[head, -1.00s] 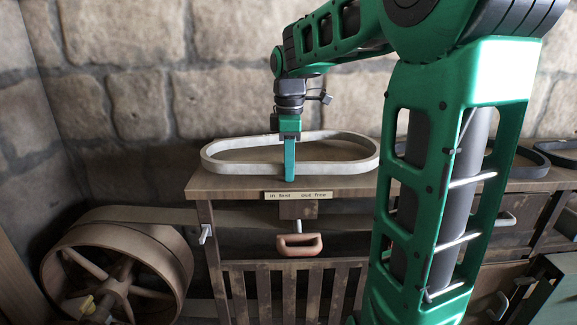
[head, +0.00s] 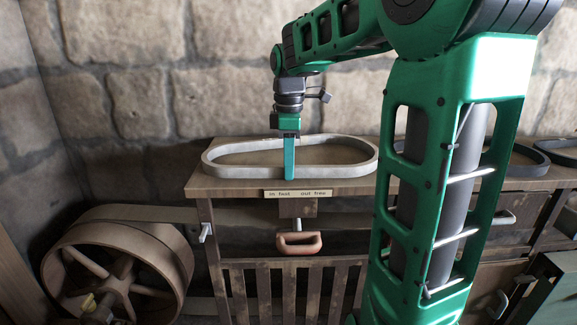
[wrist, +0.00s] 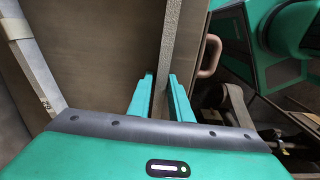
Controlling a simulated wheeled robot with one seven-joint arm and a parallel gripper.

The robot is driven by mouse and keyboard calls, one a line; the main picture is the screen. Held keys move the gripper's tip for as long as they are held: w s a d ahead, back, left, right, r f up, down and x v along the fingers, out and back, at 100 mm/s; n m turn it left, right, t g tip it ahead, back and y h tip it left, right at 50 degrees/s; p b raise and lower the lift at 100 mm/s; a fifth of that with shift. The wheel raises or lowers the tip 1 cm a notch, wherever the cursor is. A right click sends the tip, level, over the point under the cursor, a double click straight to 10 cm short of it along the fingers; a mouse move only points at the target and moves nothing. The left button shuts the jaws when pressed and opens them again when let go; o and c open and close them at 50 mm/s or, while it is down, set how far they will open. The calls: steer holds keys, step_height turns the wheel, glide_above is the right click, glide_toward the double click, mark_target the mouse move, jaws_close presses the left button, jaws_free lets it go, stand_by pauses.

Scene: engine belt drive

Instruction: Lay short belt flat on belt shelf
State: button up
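The short belt (head: 230,172), a pale grey oval loop, lies flat on the wooden belt shelf (head: 235,187) in the head view. My gripper (head: 289,176) points straight down at the belt's near side. In the wrist view, the near run of the belt (wrist: 171,40) passes between the two green fingers (wrist: 162,80), which look slightly apart from it. The gripper looks open around the belt. The lowest part of the far finger is hidden behind the belt in the head view.
A label plate (head: 298,194) is on the shelf's front edge, above a brown handle (head: 299,243). A large spoked wheel (head: 115,278) with a belt stands at lower left. Darker belts (head: 560,146) lie at the right. A stone wall is behind.

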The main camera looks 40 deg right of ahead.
steer(key=shift+a+f, duration=0.2)
steer(key=shift+a, duration=0.05)
step_height(320, 180, up, 18)
steer(key=shift+d, duration=0.15)
stand_by(0.7)
stand_by(0.4)
